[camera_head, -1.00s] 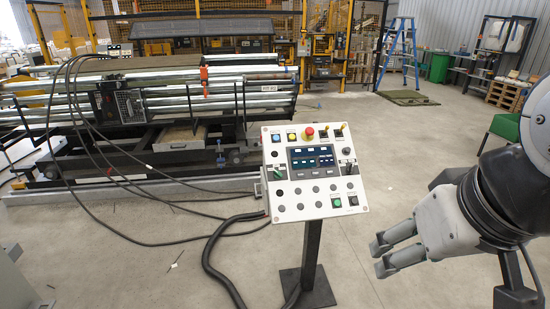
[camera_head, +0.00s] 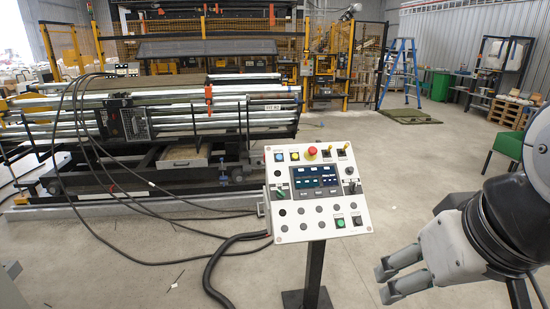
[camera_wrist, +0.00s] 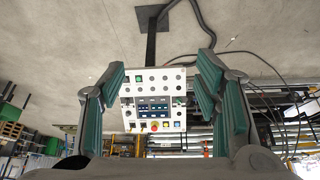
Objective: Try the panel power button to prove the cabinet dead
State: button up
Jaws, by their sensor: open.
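The control panel (camera_head: 290,215) is a white tilted box on a black post in the middle of the head view. It carries a lit dark screen (camera_head: 314,176), a red mushroom button (camera_head: 310,152), blue and yellow buttons at the top left, and green and black buttons at the bottom right. Which one is the power button I cannot read. My gripper (camera_head: 387,282) is open and empty, to the right of the panel and apart from it. In the wrist view the panel (camera_wrist: 152,86) appears upside down between the spread green-padded fingers of my gripper (camera_wrist: 163,100).
Thick black cables (camera_head: 222,262) run from the panel's left side across the floor. A long roller machine (camera_head: 190,105) stands behind at left. A blue ladder (camera_head: 399,72) and a green chair (camera_head: 508,146) are at the right.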

grip_shut()
dwell(1.4)
